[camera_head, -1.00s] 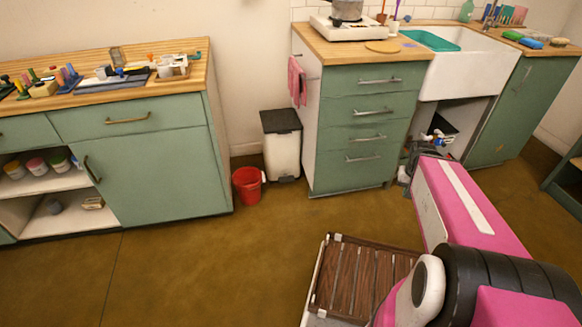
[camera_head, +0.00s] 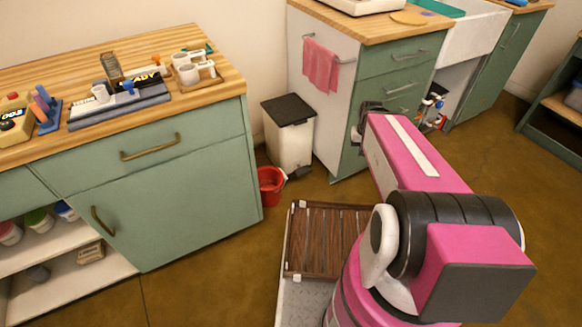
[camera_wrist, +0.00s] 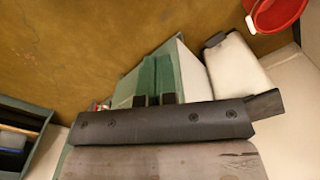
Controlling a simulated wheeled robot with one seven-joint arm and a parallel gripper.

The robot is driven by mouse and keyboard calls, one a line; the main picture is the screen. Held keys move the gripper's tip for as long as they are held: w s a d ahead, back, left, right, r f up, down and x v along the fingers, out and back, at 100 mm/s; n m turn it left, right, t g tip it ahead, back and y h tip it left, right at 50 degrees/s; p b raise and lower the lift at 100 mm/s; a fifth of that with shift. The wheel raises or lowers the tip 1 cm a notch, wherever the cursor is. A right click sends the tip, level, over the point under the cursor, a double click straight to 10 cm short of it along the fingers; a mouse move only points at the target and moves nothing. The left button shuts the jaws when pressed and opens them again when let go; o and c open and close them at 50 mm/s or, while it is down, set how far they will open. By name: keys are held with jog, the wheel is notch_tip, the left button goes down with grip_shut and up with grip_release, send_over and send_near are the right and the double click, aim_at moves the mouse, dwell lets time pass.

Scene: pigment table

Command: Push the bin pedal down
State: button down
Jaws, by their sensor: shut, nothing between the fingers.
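The bin (camera_head: 291,146) is a white, upright box with a dark lid (camera_head: 287,109), standing on the floor between the two green cabinets. Its dark pedal (camera_head: 299,173) juts out low at the front. In the wrist view the bin (camera_wrist: 237,68) appears inverted at the upper right, with the pedal (camera_wrist: 214,39) at its upper end. My gripper (camera_wrist: 154,100) is shut and empty, with two dark fingertips close together. It is apart from the bin, in front of the right cabinet. In the head view my arm partly hides it.
A red bucket (camera_head: 270,186) stands on the floor at the bin's front left, close to the pedal. The right cabinet (camera_head: 392,98) has a pink towel (camera_head: 321,66) on its side rail. The left cabinet (camera_head: 190,195) flanks the bucket.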

jog(key=m+t+y, duration=0.5)
jog(key=m+y, duration=0.1)
jog(key=m, duration=0.7)
send_over(303, 171)
jog(key=s+d, duration=0.2)
notch_tip(303, 171, down, 27)
jog(key=w+a+f+m, duration=0.1)
jog(key=f, duration=0.1)
jog(key=w+a+f+m, duration=0.1)
jog(key=w+f+m, duration=0.1)
jog(key=f, duration=0.1)
jog(key=w+a+f+m+t, duration=0.1)
jog(key=f, duration=0.2)
jog(key=shift+w+a+m, duration=0.3)
jog(key=shift+a, duration=0.1)
jog(key=shift+a+f, duration=0.1)
jog(key=shift+f, duration=4.35)
jog(key=shift+f, duration=0.1)
